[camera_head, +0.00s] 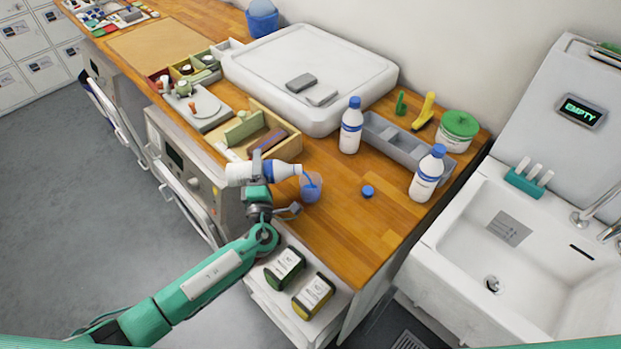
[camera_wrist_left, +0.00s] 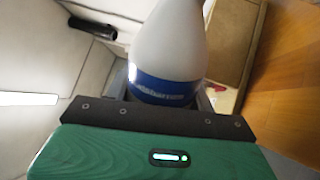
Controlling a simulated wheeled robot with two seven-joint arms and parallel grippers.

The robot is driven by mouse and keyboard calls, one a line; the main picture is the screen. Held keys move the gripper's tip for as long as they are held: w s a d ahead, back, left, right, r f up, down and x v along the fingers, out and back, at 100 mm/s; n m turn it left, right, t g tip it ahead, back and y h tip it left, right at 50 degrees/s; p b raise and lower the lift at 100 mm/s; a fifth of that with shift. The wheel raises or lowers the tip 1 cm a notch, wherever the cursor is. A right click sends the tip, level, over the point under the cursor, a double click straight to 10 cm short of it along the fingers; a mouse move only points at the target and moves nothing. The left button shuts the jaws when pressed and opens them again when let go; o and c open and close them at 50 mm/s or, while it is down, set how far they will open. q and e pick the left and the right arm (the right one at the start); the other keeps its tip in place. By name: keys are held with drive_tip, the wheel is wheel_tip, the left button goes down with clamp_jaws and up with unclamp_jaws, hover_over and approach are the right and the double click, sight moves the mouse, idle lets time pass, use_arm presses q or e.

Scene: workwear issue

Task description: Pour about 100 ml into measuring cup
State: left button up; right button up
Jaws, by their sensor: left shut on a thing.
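My left gripper (camera_head: 259,178) is shut on a white bottle (camera_head: 284,171) with a blue band. The bottle lies tipped nearly level, its mouth to the right over the measuring cup. A blue stream runs from the mouth into the clear measuring cup (camera_head: 311,190), which stands near the counter's front edge with blue liquid in it. Its level against any marks is too small to read. In the left wrist view the held bottle (camera_wrist_left: 168,45) rises between the jaws, and the cup does not show there. My right gripper is not in view.
A loose blue cap (camera_head: 367,191) lies right of the cup. Two capped white bottles (camera_head: 351,126) (camera_head: 426,174) stand by a grey tray (camera_head: 391,139). A wooden box (camera_head: 281,141) stands just behind the held bottle. The sink (camera_head: 460,238) is at right. The counter front is mostly clear.

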use_arm(q)
drive_tip(key=shift+r+m+p, duration=0.45)
drive_tip(key=shift+m+p, duration=0.05)
drive_tip(key=shift+p, duration=0.45)
idle(0.8)
drive_tip(key=f+n+b, duration=0.1)
drive_tip(key=n+b, duration=0.1)
drive_tip(key=b, duration=0.1)
drive_tip(key=f+n+y+b, duration=0.1)
drive_tip(key=f+b, duration=0.1)
drive_tip(key=b, duration=0.2)
drive_tip(key=shift+a+n, duration=0.2)
drive_tip(key=shift+n, duration=0.2)
drive_tip(key=shift+r+n+y, duration=0.25)
drive_tip(key=shift+n+y, duration=0.05)
drive_tip(key=shift+r, duration=0.15)
drive_tip(key=shift+a+n+b, duration=0.15)
drive_tip(key=shift+n+b, duration=0.15)
drive_tip(key=shift+b, duration=0.1)
drive_tip(key=shift+n, duration=0.6)
drive_tip(key=shift+d+f, duration=0.2)
